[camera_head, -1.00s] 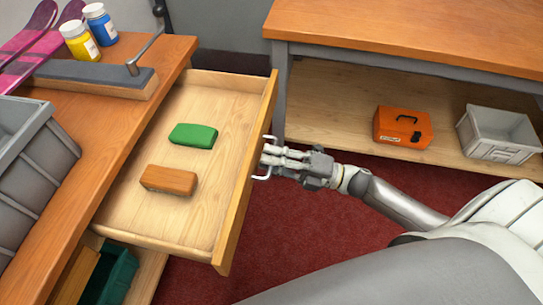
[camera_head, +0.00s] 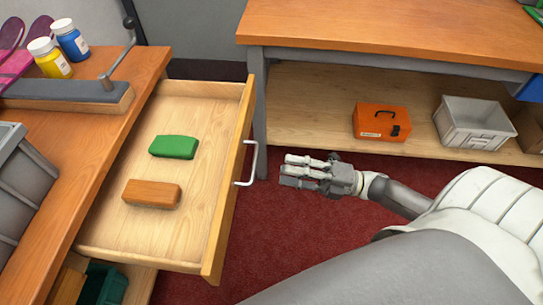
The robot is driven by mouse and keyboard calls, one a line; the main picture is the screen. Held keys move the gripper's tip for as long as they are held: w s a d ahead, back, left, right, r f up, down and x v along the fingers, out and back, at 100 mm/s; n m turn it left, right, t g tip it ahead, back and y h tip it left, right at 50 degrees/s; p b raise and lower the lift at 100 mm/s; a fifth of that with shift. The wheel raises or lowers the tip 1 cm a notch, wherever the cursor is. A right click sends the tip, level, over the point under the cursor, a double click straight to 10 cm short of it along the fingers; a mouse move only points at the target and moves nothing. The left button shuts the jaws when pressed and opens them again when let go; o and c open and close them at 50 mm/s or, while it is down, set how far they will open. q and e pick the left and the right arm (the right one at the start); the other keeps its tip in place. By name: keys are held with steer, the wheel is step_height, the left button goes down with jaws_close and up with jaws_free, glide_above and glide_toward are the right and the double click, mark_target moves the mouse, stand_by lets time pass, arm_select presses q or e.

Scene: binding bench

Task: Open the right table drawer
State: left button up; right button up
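The drawer (camera_head: 214,210) is pulled well out from under the wooden bench top on the left. A green block (camera_head: 174,147) and a brown wooden block (camera_head: 151,193) lie inside it. The metal bar handle (camera_head: 249,165) on the drawer front is free, with nothing around it. My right gripper (camera_head: 287,171) is to the right of the handle, apart from it, pointing left. Its fingers look spread a little and hold nothing. My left gripper is not in view.
An orange toolbox (camera_head: 382,121) and a grey bin (camera_head: 473,122) sit on the low shelf at right. Red carpet is clear below my gripper.

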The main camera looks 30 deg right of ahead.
steer(key=v, duration=0.2)
steer(key=shift+s+d, duration=0.2)
steer(key=shift+f, duration=0.1)
stand_by(0.3)
